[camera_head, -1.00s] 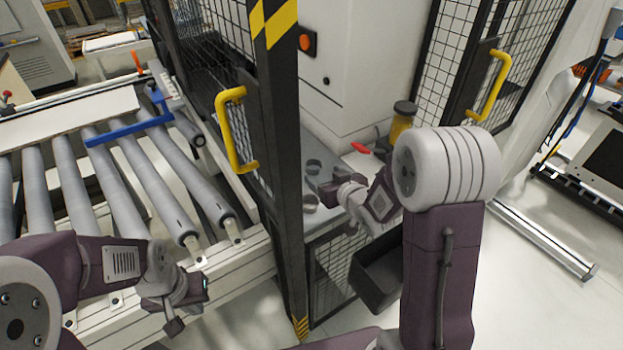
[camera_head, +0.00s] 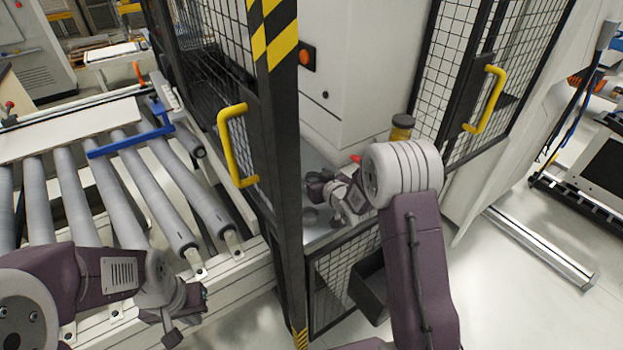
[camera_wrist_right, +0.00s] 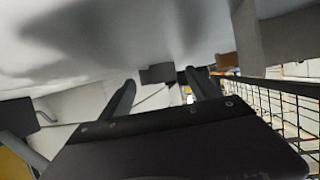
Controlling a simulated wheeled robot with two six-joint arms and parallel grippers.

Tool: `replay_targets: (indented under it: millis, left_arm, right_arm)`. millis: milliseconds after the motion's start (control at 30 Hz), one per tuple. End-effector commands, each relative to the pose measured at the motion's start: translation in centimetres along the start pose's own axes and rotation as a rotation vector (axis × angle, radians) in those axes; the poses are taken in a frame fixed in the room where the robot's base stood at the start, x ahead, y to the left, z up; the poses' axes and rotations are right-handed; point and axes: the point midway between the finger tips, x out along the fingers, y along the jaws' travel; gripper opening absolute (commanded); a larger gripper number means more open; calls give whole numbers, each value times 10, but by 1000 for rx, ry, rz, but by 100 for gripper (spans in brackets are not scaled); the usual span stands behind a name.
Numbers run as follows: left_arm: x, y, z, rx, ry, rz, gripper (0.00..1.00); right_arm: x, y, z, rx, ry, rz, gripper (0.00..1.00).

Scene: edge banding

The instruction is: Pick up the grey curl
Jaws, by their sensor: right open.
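A grey curl (camera_head: 311,214) lies on the grey shelf behind the dark post, partly hidden by the post and my arm. My right gripper (camera_head: 314,186) is over the shelf, just above and beside this curl in the head view. In the right wrist view my right gripper (camera_wrist_right: 160,80) has its two fingers apart. A small dark grey shape shows between the fingertips; I cannot tell whether it is the curl. My left gripper (camera_head: 178,332) hangs low in front of the roller conveyor, away from the curl; its jaw opening is not clear.
The dark post (camera_head: 287,160) with a striped top and the yellow-handled mesh door (camera_head: 232,150) stand left of my right arm. A jar (camera_head: 402,127) and a red object (camera_head: 355,158) are behind the wrist. A dark bin (camera_head: 370,290) hangs below the shelf.

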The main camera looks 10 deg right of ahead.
Motion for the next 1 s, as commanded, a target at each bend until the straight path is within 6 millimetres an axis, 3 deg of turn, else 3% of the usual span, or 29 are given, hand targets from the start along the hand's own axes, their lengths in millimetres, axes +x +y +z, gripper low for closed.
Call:
replay_targets:
  millis: [67,267,300,567,800,1000]
  left_arm:
    - [0,0,0,0,0,0,0]
    - [0,0,0,0,0,0,0]
    - [0,0,0,0,0,0,0]
    - [-1,0,0,0,0,0,0]
    - [-9,0,-1,0,0,0,0]
    - [-13,0,-1,0,0,0,0]
  right_arm:
    - [0,0,0,0,0,0,66]
    - [0,0,0,0,0,0,10]
    - [0,0,0,0,0,0,7]
    - [-3,0,-8,-1,2,0,7]
    - [-26,0,-62,-2,5,0,7]
    - [-37,0,-90,-1,2,0,7]
